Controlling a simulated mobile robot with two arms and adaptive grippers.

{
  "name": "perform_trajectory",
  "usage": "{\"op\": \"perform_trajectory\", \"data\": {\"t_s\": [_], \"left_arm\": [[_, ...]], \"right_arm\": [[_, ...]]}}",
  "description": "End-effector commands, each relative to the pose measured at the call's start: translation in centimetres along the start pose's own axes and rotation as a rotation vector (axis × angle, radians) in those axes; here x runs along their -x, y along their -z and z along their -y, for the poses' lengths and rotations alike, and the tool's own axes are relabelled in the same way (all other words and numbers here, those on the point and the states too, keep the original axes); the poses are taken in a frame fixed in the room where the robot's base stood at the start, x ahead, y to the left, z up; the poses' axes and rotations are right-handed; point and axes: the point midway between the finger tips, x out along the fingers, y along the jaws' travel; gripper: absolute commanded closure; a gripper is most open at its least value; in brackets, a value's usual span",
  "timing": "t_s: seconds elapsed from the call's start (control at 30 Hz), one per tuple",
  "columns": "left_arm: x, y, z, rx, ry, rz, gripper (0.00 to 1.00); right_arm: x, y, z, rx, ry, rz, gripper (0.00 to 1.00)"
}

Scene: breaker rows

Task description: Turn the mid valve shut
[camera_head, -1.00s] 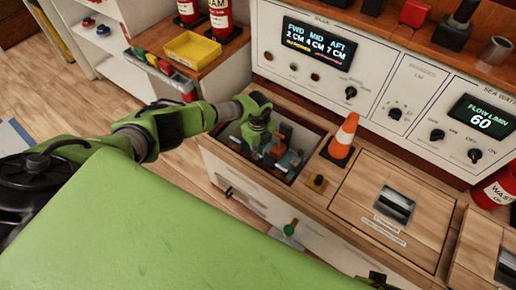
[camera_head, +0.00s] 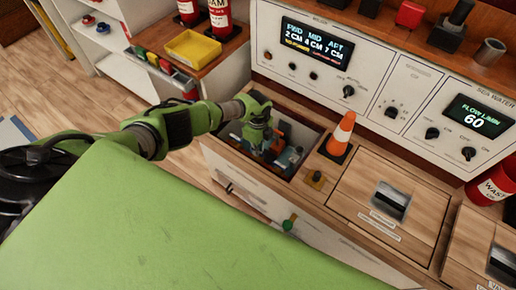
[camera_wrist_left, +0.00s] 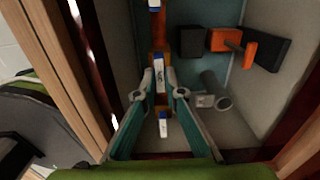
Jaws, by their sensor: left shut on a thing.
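My left gripper (camera_head: 262,147) reaches down into an open recessed box (camera_head: 226,148) in the wooden counter. In the left wrist view its two fingers (camera_wrist_left: 160,82) are closed around the middle of a narrow orange piece with a white and blue label (camera_wrist_left: 159,68), apparently the mid valve's handle. The fingers hide part of it. Another white and blue label (camera_wrist_left: 163,126) shows nearer the camera, and one more at the top edge. Orange and blue-grey parts show beside the gripper in the head view. My right gripper is not in view.
The box's wooden walls (camera_wrist_left: 65,60) stand close on the left. Inside, an orange handle on a dark plate (camera_wrist_left: 228,41) lies to the right. The panel screen (camera_head: 316,42) reads FWD 2, MID 4, AFT 7 CM.

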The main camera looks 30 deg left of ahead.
Motion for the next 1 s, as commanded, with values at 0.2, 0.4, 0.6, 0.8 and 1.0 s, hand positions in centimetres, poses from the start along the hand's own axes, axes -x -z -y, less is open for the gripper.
{"op": "perform_trajectory", "data": {"t_s": [0.2,0.4,0.6,0.8,1.0], "left_arm": [[0.1,-0.1,0.1,0.003,0.001,0.000,0.74],[0.0,-0.1,0.0,0.001,0.001,0.000,0.74],[0.4,-0.1,0.1,0.001,0.001,0.000,0.74],[2.4,-0.1,0.1,0.000,0.004,0.000,0.74],[6.0,-0.1,0.1,0.000,0.004,0.000,0.74]], "right_arm": [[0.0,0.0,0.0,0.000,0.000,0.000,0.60],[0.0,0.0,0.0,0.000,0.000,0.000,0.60],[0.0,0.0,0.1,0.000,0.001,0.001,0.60],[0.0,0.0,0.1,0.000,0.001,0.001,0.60],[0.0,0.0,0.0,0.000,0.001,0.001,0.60]]}}
